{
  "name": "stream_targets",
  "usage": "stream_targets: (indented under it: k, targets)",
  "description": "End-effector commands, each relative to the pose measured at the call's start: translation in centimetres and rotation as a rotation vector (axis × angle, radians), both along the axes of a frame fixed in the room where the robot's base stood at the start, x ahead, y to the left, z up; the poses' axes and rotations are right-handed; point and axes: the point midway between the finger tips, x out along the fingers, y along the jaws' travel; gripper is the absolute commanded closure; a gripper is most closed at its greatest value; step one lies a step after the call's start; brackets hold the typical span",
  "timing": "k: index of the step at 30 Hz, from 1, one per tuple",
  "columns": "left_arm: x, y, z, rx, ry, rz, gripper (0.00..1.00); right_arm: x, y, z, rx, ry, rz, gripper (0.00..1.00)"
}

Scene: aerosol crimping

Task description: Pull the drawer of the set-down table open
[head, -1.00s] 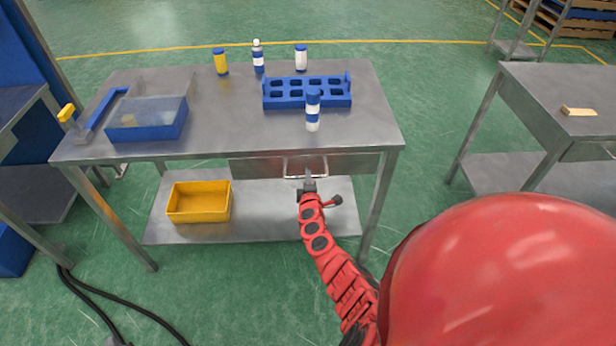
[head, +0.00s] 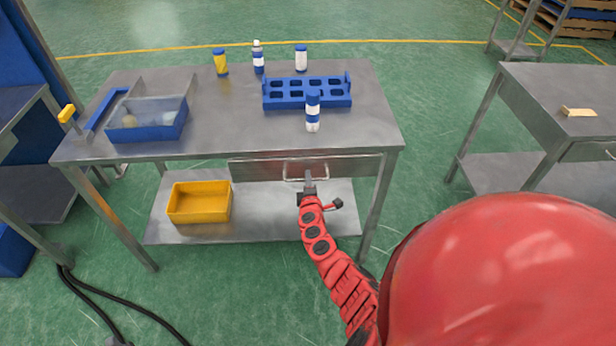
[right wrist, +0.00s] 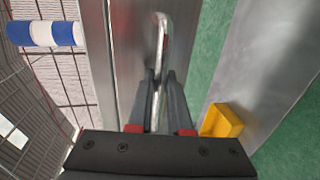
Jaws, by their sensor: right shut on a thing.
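The set-down table (head: 220,135) is a grey metal table in the head view. Its drawer (head: 255,170) sits under the right part of the top, with a bright bar handle (head: 293,180) on its front. My right gripper (head: 309,182) is at this handle. In the right wrist view, the two fingers of my right gripper (right wrist: 160,80) are shut around the handle bar (right wrist: 161,35), with the drawer front (right wrist: 130,60) just beyond. The drawer front appears slightly forward; the gap is too small to judge well. My left gripper is not in view.
A blue rack (head: 306,103) and a blue-and-white can (head: 312,112) stand on the top above the drawer. More bottles stand behind. A blue bin (head: 147,133) is at left. A yellow bin (head: 199,215) sits on the lower shelf.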

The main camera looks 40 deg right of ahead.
Motion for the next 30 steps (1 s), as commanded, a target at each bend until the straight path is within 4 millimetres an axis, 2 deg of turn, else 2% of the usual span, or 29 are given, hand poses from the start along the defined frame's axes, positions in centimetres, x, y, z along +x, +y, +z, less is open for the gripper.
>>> stream_targets:
  k: [6, 11, 21, 30]
  targets:
    - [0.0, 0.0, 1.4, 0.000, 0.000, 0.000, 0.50, -3.5, 2.2, 0.0, 0.002, 0.004, 0.004, 1.00]
    - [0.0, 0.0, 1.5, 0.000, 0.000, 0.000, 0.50, -7.1, 4.3, -0.3, 0.003, 0.005, 0.004, 1.00]
    - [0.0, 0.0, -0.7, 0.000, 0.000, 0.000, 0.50, -14.0, 8.6, -0.6, 0.003, 0.004, 0.004, 1.00]
    - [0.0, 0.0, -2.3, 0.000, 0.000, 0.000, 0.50, -17.5, 10.8, -0.4, 0.004, 0.003, 0.003, 1.00]
